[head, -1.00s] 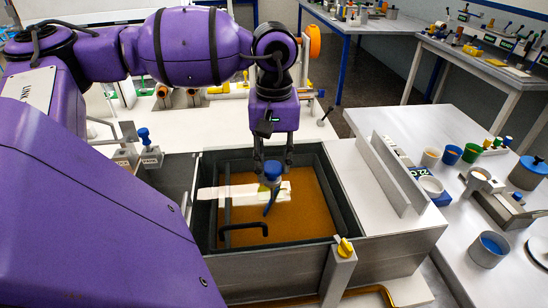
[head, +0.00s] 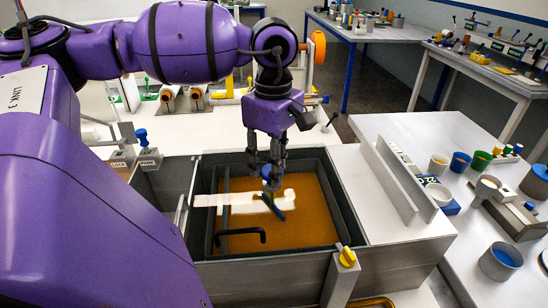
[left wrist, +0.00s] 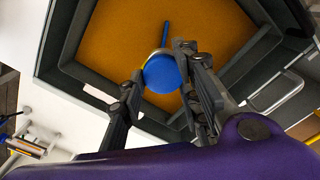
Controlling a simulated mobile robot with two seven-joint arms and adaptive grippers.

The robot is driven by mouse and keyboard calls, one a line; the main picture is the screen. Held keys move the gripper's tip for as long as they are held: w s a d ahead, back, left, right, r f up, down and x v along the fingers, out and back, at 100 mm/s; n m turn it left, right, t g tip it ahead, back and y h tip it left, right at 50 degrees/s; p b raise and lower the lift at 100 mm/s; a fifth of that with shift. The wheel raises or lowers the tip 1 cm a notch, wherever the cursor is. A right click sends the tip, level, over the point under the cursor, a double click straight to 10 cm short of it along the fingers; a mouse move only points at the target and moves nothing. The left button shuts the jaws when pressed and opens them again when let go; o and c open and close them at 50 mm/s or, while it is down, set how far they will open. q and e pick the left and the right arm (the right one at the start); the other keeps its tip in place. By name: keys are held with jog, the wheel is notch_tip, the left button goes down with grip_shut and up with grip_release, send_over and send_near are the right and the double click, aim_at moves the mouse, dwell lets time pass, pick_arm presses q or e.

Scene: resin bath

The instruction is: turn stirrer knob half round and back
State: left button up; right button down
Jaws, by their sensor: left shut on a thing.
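The blue stirrer knob (head: 271,172) stands over the resin bath (head: 305,215), a grey tank of orange-brown liquid. A blue bar (head: 274,206) slants down and to the right from the knob in the head view. In the left wrist view the knob (left wrist: 163,75) is a round blue disc and the bar (left wrist: 165,38) points up, away from my wrist. My left gripper (head: 266,165) is shut on the knob from above, with one finger on each side. The fingers hide part of the knob. My right gripper is in neither view.
A white strip (head: 225,201) crosses the bath beside the stirrer. A black bent handle (head: 240,236) is at the near left.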

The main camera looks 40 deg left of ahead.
pick_arm(q)
jog(key=n, duration=0.6)
jog(key=shift+w+a+r+n+b, duration=0.2)
jog(key=shift+r+n+b, duration=0.1)
jog(key=shift+b, duration=0.1)
jog(key=n, duration=0.5)
jog(key=shift+a, duration=0.15)
jog(key=shift+s+n, duration=0.1)
jog(key=shift+n, duration=0.3)
jog(key=o, duration=1)
jog(key=shift+a+f, duration=0.1)
jog(key=shift+f, duration=0.05)
jog(key=shift+s, duration=0.1)
